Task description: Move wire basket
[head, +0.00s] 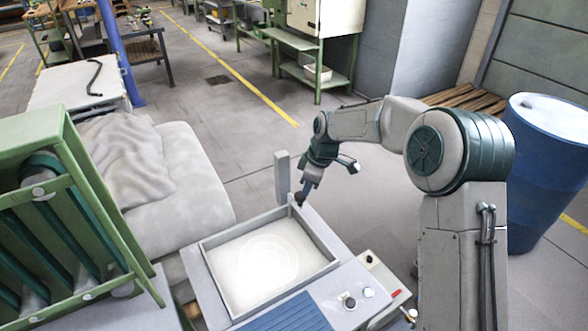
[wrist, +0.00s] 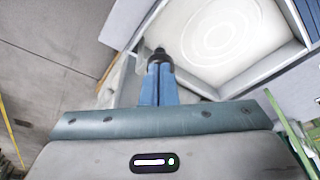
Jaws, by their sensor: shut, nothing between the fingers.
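I see no thing that is clearly a wire basket in either view. A shallow square tray-like frame (head: 333,262) with a pale floor marked with rings sits on a grey machine top. It also shows in the wrist view (wrist: 273,68). My gripper (head: 299,198) is at the far corner of this frame, pointing down. In the wrist view my gripper's blue fingers (wrist: 158,52) are together with dark tips, empty, beside the frame's wall. I cannot tell whether the tips touch the rim.
A grey post (head: 282,176) stands close behind my gripper. A green rack (head: 70,180) and a large pale wrapped bundle (head: 180,185) stand on the left. A blue drum (head: 548,170) is at the right. A control box (head: 385,275) adjoins the machine. Floor beyond is open.

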